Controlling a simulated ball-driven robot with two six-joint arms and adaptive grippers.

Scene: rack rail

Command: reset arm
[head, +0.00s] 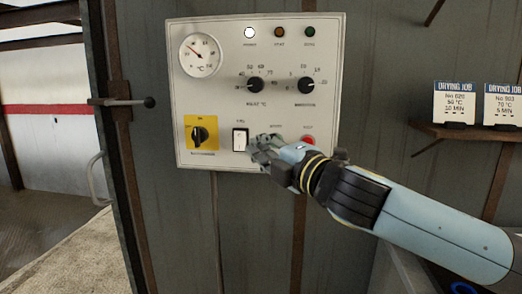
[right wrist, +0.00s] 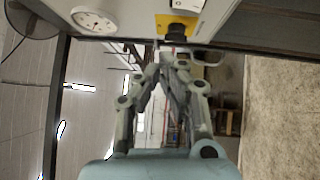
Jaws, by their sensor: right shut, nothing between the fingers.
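My right gripper (head: 258,152) is shut and empty. In the head view it is in front of the lower part of a pale control panel (head: 225,110), just right of the white rocker switch (head: 240,139) and left of a red button (head: 308,141). It hides part of the panel's lower edge; I cannot tell whether it touches the panel. In the right wrist view the fingers come together (right wrist: 172,52) below the yellow-plated rotary switch (right wrist: 178,27). My left gripper is not in view.
The panel has a round gauge (head: 200,56), two black knobs and a lit white lamp (head: 249,32). A shelf (head: 465,131) with two drying job cards stands at right. At left are a door latch (head: 122,102) and an open doorway with pale floor.

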